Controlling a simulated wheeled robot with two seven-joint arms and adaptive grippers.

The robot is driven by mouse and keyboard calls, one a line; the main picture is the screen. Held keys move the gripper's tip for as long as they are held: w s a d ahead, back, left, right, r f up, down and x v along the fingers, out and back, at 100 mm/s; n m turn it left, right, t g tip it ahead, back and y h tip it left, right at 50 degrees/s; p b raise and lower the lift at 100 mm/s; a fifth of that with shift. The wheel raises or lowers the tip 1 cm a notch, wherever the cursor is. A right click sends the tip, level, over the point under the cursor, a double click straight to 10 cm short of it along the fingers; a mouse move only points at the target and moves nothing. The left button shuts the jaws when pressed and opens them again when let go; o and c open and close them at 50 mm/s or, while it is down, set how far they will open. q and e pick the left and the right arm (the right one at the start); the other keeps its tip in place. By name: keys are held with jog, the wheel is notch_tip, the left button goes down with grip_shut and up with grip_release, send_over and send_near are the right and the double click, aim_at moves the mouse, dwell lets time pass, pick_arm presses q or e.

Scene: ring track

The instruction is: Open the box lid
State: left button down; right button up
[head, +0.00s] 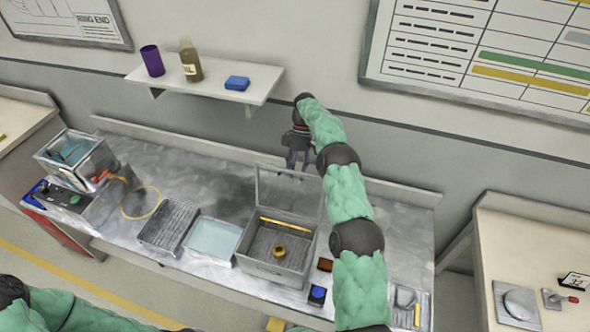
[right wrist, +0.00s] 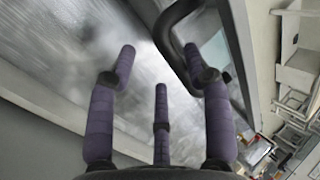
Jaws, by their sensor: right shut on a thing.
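The grey box (head: 252,266) stands on the metal bench with its clear lid (head: 288,196) raised about upright at the back edge. A brass ring (head: 279,250) and a yellow rod (head: 285,223) show in the open box. My right gripper (head: 297,164) is at the lid's top edge, reaching down from above and behind. In the right wrist view my gripper's fingers (right wrist: 160,68) are beside a dark curved bar (right wrist: 168,30) on the lid, touching it at the right finger. The exact grip is partly hidden. My left gripper is out of view.
A light-blue tray (head: 212,239) and a ribbed grey rack (head: 168,226) stand left of the box. A small blue-topped jar (head: 317,294) and a brown block (head: 325,265) sit to its right. A shelf (head: 205,80) hangs above the bench.

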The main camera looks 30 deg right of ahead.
notch_tip(320, 180, up, 10)
dwell(0.6)
